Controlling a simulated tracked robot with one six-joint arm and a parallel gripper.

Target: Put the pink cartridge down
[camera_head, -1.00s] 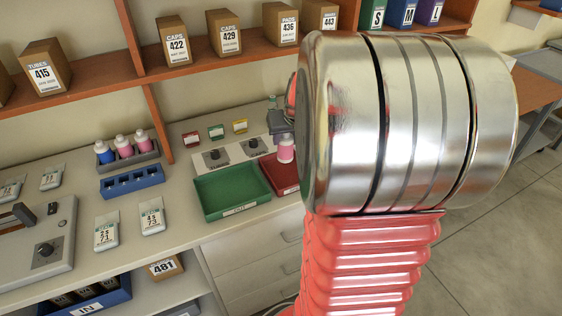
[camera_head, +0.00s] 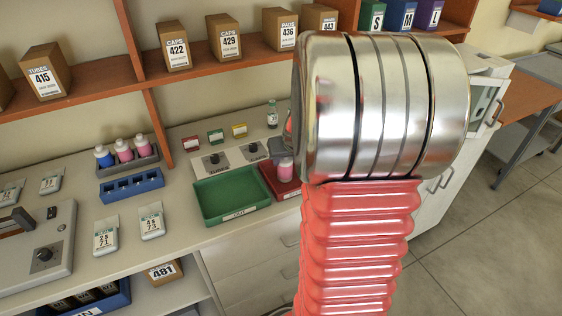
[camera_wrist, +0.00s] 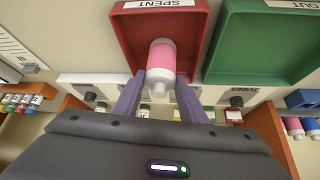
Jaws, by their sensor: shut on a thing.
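The red tray labelled SPENT (camera_wrist: 128,32) lies behind the cartridge in that view. In the head view the cartridge (camera_head: 285,170) appears at the red tray (camera_head: 268,177), upright or nearly so. I cannot tell whether its base touches the tray floor. My arm hides the tray's right part.
A green tray (camera_head: 207,207) adjoins the red one. Behind stand a panel with knobs (camera_head: 232,157), small coloured cards and a clear bottle (camera_head: 272,114). Left are a blue rack (camera_head: 131,184) with empty slots and a grey rack (camera_head: 143,163) holding several bottles.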

